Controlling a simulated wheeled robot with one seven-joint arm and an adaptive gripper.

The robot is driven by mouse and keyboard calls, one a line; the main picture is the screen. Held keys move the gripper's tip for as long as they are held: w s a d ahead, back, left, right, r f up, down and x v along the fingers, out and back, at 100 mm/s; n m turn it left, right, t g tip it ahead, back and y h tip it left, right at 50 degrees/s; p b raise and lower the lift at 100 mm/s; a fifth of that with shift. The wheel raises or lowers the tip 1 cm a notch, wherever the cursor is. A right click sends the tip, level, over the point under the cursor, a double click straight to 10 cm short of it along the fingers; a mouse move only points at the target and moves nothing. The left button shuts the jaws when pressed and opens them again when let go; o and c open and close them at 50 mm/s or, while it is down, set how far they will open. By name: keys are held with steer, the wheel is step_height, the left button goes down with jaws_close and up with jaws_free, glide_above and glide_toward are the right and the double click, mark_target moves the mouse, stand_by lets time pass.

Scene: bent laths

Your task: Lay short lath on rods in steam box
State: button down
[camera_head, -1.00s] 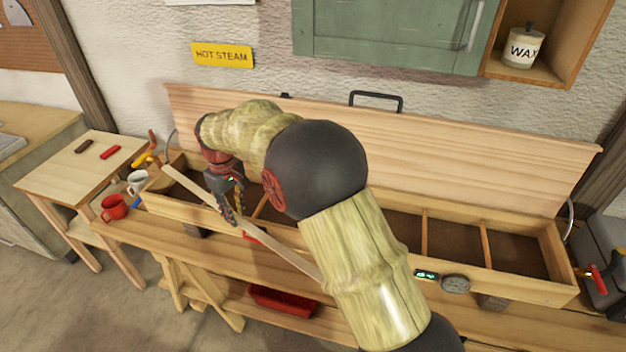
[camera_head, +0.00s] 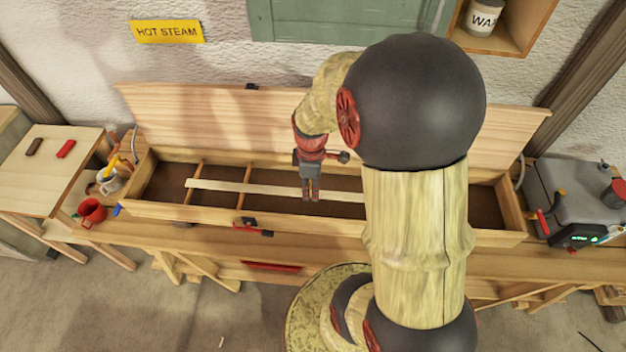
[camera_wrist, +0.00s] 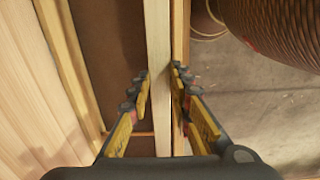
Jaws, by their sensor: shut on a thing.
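The steam box (camera_head: 320,223) stands on the bench with its lid (camera_head: 190,115) raised at the back. Thin wooden rods (camera_head: 244,186) cross its dark inside. My gripper (camera_head: 310,198) points down over the box and is shut on the short lath (camera_head: 265,188). The lath runs lengthwise along the box and crosses over rods in the picture. Whether it touches them I cannot tell. In the wrist view the lath (camera_wrist: 157,60) passes between my fingers (camera_wrist: 160,82), close beside the front wall (camera_wrist: 181,40). My arm hides the lath's right end and part of the box in the head view.
A small side table (camera_head: 50,170) is at the left. A grey machine (camera_head: 575,195) stands at the right. A clamp-like dark and red thing (camera_head: 252,226) is at the box's front.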

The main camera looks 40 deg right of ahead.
steer(key=shift+s+d, duration=0.15)
steer(key=shift+s, duration=0.05)
steer(key=shift+w+d, duration=0.1)
steer(key=w+d+b, duration=0.1)
steer(key=w+d, duration=0.2)
steer(key=d, duration=0.1)
steer(key=f+b, duration=0.2)
steer(key=f, duration=0.2)
steer(key=f+b, duration=0.3)
steer(key=f, duration=0.1)
steer(key=f+b, duration=0.3)
steer(key=f, duration=0.1)
steer(key=shift+a+f, duration=0.2)
steer(key=shift+a, duration=0.1)
steer(key=shift+f+b, duration=0.3)
steer(key=shift+f, duration=0.05)
stand_by(0.4)
steer(key=c, duration=1.5)
jaws_free()
steer(key=shift+c, duration=0.2)
steer(key=shift+o, duration=0.8)
steer(key=shift+r, duration=0.1)
